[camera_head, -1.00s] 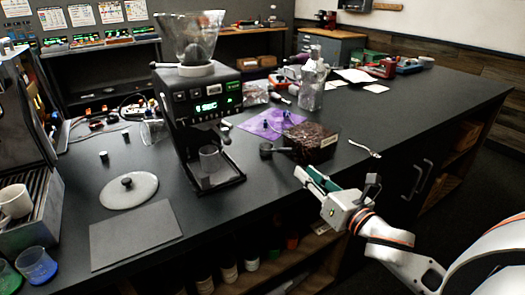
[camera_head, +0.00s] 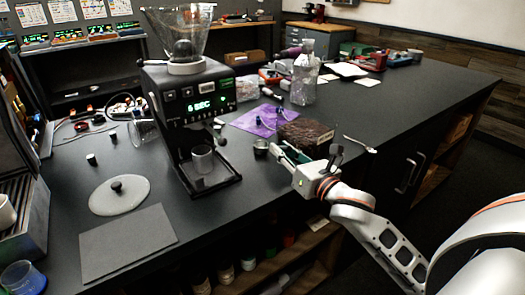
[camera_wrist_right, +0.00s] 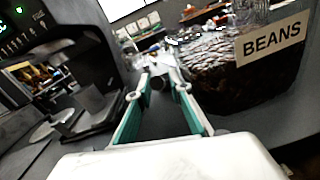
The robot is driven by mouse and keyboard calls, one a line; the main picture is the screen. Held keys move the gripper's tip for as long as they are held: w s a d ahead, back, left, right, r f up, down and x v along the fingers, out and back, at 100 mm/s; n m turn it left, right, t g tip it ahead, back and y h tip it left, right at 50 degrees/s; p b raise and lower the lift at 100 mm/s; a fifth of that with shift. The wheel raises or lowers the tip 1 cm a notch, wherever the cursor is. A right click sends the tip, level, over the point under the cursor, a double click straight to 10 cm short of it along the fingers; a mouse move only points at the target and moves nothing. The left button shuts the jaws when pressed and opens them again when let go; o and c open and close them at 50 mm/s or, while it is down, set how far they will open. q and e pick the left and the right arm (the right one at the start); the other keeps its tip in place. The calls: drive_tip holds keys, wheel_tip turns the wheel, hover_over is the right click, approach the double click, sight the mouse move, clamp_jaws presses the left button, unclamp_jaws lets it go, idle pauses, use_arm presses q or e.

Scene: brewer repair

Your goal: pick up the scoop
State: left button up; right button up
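The scoop (camera_head: 261,147) is a small dark cup on the black counter, between the grinder and the bag of beans. Its handle is mostly hidden behind my right gripper in the head view. My right gripper (camera_head: 281,150) is open, with its green-padded fingers pointing at the scoop from the right. In the right wrist view the fingers (camera_wrist_right: 161,90) stand apart, and the dark scoop (camera_wrist_right: 158,81) shows small near the gap between their tips. I cannot tell whether a finger touches it. My left gripper is not in view.
The grinder (camera_head: 190,100) stands left of the scoop. The bag of beans (camera_head: 306,138) is close behind my right gripper and shows large in the wrist view (camera_wrist_right: 235,72). A purple cloth (camera_head: 256,122), a glass bottle (camera_head: 303,80) and a metal spoon (camera_head: 360,144) lie or stand nearby.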

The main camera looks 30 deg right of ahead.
drive_tip(key=shift+w, duration=0.45)
clamp_jaws()
drive_tip(key=shift+r, duration=0.1)
